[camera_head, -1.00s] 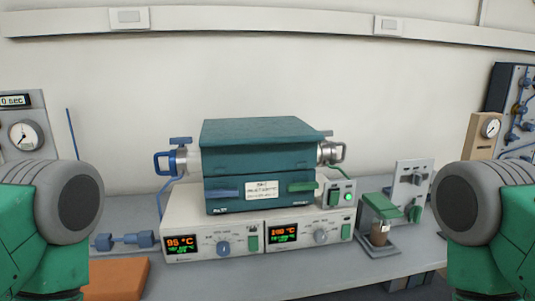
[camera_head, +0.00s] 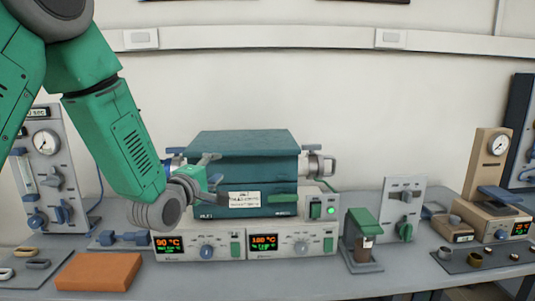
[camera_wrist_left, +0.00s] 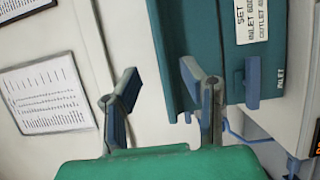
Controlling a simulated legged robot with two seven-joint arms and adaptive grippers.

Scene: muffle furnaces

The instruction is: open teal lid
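The teal lid (camera_head: 245,143) sits flat and closed on the teal furnace box (camera_head: 270,188) at the middle of the bench in the head view. My left gripper (camera_head: 210,178) is at the front left of the box. In the left wrist view its fingers (camera_wrist_left: 160,74) are apart and empty, with the right finger beside the teal body (camera_wrist_left: 205,30). A blue handle (camera_wrist_left: 252,83) shows right of it. My right gripper is out of view.
The box rests on white control units (camera_head: 290,243) with lit displays. A gauge stand (camera_head: 45,165) is at left, an orange block (camera_head: 98,271) at front left. A small green-topped stand (camera_head: 361,240) and another gauge unit (camera_head: 488,185) are at right.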

